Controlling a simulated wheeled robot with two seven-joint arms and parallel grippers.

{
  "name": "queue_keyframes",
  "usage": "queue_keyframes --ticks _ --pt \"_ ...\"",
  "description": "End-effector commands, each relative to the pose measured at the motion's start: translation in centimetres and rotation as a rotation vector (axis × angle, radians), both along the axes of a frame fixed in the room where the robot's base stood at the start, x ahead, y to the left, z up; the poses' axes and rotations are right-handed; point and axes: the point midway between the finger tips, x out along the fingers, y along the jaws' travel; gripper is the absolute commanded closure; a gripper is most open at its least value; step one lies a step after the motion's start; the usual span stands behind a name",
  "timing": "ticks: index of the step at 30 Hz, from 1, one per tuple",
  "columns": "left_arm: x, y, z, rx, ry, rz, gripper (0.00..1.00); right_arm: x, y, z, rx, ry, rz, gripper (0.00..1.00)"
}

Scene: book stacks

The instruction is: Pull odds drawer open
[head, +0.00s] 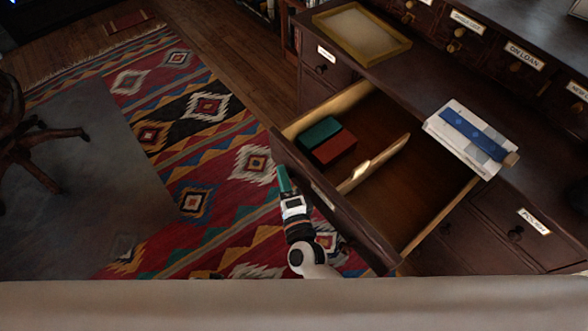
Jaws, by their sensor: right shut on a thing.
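A dark wooden drawer (290,160) is pulled well out of the cabinet. Its front carries a small pale label (323,197) that is too small to read. Inside it lie a teal box-like thing (320,131) and a red one (335,148), left of a light wooden divider (375,165); the right part is empty. My right gripper (289,194) is just outside the drawer front, shut on a slim teal thing (284,179) that sticks up from its tips. I cannot tell whether this touches the drawer. My left gripper is out of view.
On the cabinet top are a gold-rimmed tray (405,43) and a white book-like stack (466,148) with a blue band. Labelled small drawers (470,40) line the back. A patterned rug (205,105) and chair legs (45,135) are on the floor left.

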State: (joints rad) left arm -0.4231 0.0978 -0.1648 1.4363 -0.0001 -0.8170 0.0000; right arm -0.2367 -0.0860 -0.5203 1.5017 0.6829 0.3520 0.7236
Motion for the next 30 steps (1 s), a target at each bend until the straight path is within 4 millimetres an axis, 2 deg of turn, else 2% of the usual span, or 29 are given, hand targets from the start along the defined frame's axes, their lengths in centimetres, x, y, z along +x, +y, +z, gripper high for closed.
queue_keyframes --ticks 13,14,17,26,30 --pt "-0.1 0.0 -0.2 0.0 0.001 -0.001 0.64 -0.3 0.3 -0.1 0.001 0.001 -0.002 1.0" --pt "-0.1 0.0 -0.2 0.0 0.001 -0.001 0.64 -0.3 0.3 -0.1 0.001 0.001 -0.002 0.68" --pt "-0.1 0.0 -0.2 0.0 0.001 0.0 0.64 -0.3 0.3 -0.1 0.001 0.001 -0.002 0.51" --pt "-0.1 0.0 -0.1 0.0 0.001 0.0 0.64 -0.3 0.2 0.0 0.0 0.0 -0.001 0.51" --pt "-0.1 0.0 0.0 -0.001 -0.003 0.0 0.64 -1.6 -0.1 -0.1 -0.001 0.004 0.0 0.51"
